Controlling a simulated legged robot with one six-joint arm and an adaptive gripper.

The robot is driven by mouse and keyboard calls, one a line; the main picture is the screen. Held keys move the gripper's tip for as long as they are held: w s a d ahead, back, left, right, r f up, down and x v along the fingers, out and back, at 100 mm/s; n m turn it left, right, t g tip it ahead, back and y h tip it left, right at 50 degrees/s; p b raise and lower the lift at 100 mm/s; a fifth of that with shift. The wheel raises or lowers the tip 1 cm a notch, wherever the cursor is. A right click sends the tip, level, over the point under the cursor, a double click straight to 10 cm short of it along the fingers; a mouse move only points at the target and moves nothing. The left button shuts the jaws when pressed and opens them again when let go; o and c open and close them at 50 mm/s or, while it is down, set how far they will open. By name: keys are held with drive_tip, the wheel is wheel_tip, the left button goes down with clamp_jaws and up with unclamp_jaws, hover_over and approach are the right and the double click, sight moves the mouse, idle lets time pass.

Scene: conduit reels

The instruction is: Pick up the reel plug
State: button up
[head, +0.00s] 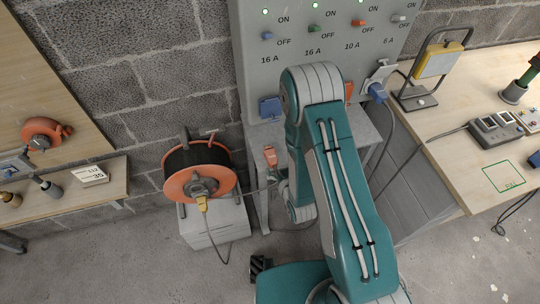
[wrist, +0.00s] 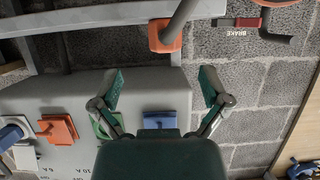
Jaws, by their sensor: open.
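An orange plug-like piece (head: 270,156), which looks like the reel plug, stands near the front of the grey panel, right of the cable reel (head: 200,172). In the wrist view an orange block with a grey shaft (wrist: 163,38), likely the same plug, lies beyond the fingertips near a grey ledge. My gripper (wrist: 161,78) is open and empty, its two teal fingers spread wide, with the plug ahead of the gap and not touched. In the head view my arm hides most of the gripper.
The grey panel (head: 312,50) has switches and a blue socket (head: 270,107); a blue plug (head: 377,92) sits at its right. A yellow plug (head: 203,204) is at the reel's front. A wooden bench (head: 450,165) stands right.

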sight(270, 154)
drive_tip(key=shift+x, duration=1.2)
drive_tip(key=x, duration=0.2)
drive_tip(key=a+x, duration=0.1)
drive_tip(key=x, duration=0.2)
drive_tip(key=shift+w+f, duration=0.1)
drive_tip(key=shift+w, duration=0.25)
drive_tip(key=shift+d, duration=0.1)
drive_tip(key=shift+c, duration=0.3)
drive_tip(key=c, duration=1.1)
